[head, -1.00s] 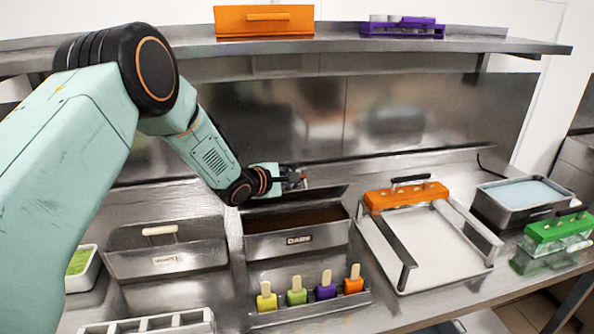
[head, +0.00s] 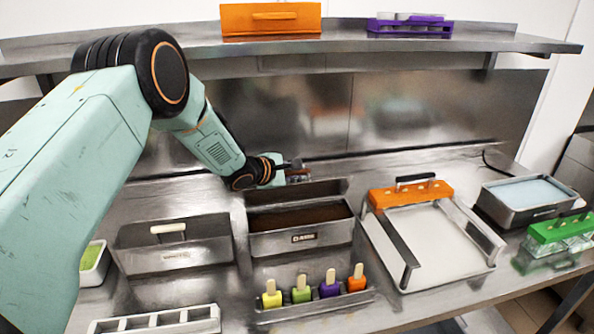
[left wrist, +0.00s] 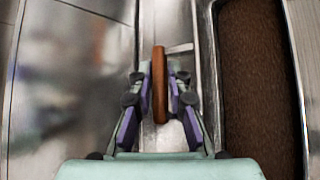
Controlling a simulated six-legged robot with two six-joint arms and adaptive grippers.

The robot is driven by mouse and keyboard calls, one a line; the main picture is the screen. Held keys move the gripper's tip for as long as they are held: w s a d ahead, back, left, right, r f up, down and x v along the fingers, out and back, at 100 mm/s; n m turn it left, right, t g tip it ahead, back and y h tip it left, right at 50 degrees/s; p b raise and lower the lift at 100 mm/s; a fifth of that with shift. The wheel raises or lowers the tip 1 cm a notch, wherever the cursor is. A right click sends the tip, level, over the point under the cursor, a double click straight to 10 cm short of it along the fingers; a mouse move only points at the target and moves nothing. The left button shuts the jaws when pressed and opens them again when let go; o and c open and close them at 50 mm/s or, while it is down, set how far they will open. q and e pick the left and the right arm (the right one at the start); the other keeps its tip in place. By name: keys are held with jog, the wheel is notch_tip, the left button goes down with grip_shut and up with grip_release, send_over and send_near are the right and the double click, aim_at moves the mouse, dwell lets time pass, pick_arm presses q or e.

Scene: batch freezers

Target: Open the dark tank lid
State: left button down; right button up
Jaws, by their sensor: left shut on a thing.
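The dark tank (head: 301,239) is a steel box with a small label on its front. Its top is open and dark brown contents (head: 300,216) show inside; they also show at the right of the left wrist view (left wrist: 262,90). Its steel lid (head: 318,187) is raised along the tank's back edge. My left gripper (head: 300,173) is behind the tank at the lid. In the left wrist view, my left gripper (left wrist: 160,85) is shut on the brown lid handle (left wrist: 159,88), one finger on each side. My right gripper is not in view.
A closed steel tank (head: 175,256) with a pale handle stands left. Several colored pops stand in a steel holder (head: 315,309) in front. An orange-handled frame and tray (head: 440,240) are at right. A steel shelf (head: 400,42) runs above, with a steel wall behind.

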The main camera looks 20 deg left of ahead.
pick_arm(q)
jog(key=shift+w+a+r+n+g+p, duration=0.3)
jog(key=shift+w+a+p, duration=0.3)
jog(key=shift+p, duration=0.45)
dwell(0.6)
jog(key=shift+d, duration=0.1)
dwell(0.3)
jog(key=c, duration=1.6)
grip_release()
jog(key=shift+f, duration=0.1)
jog(key=shift+c, duration=0.2)
jog(key=shift+f, duration=0.2)
jog(key=shift+s, duration=0.15)
